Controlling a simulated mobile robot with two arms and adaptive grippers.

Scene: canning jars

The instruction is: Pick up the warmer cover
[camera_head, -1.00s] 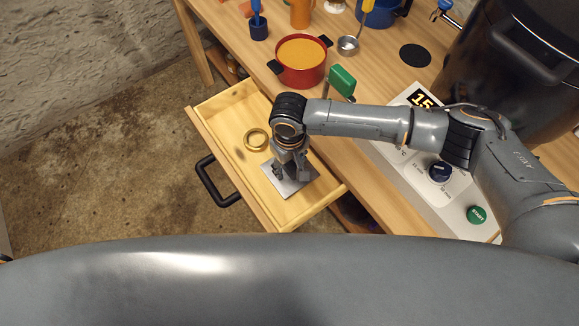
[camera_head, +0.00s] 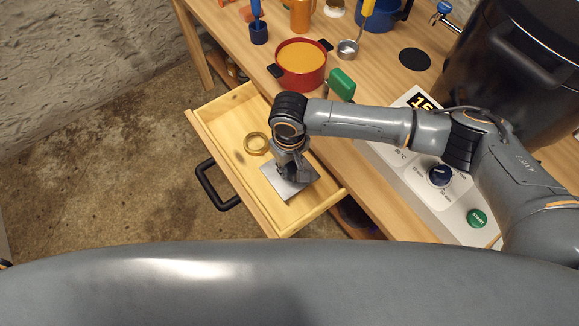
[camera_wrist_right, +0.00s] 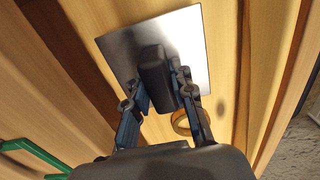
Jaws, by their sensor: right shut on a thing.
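The warmer cover, a thin square metal plate (camera_head: 291,194) with a dark block-shaped handle, lies in the open wooden drawer. In the right wrist view its shiny plate (camera_wrist_right: 188,36) and black handle (camera_wrist_right: 153,66) show clearly. My right gripper (camera_head: 287,176) points down over the plate and is shut on the handle. In the wrist view its two fingers (camera_wrist_right: 164,97) are on either side of the handle. I cannot tell any gap between the plate and the drawer floor. My left gripper is not in view.
A brass ring (camera_head: 256,143) lies in the drawer (camera_head: 235,108) beside the plate. The drawer has a black handle (camera_head: 212,186). On the table stand a red pot (camera_head: 301,78), a ladle (camera_head: 348,49), a green-handled item (camera_head: 342,84) and a control panel (camera_head: 468,205).

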